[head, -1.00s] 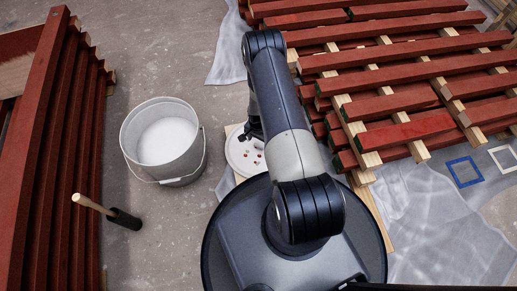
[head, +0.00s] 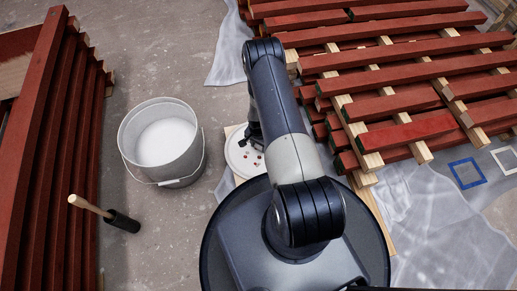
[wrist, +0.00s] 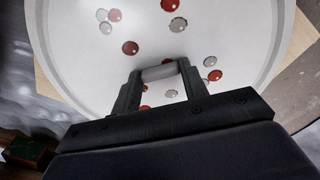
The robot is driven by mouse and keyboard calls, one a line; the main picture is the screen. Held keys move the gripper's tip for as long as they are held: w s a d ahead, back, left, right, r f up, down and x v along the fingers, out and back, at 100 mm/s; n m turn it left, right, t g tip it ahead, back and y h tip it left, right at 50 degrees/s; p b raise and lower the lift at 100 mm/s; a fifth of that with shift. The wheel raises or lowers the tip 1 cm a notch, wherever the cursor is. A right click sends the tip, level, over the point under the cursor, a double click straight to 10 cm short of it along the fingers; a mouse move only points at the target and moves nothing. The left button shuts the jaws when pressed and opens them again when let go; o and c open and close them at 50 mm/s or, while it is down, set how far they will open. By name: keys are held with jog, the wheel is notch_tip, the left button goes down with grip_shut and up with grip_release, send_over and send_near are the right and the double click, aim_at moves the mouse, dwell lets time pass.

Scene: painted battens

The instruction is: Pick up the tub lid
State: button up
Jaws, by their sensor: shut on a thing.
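The tub lid (wrist: 225,45) is a white round disc with several red and grey drops on it. In the head view the lid (head: 240,160) shows partly behind my arm. My gripper (wrist: 160,72) is shut on a short grey grip piece of the lid, with one finger at each end of it.
A grey bucket (head: 188,166) of white paint stands just left of the lid. Red battens (head: 60,150) line the left edge, and more red battens (head: 400,88) lie stacked at right above plastic sheeting (head: 430,230).

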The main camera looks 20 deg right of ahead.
jog(key=shift+c, duration=0.8)
jog(key=shift+r, duration=0.15)
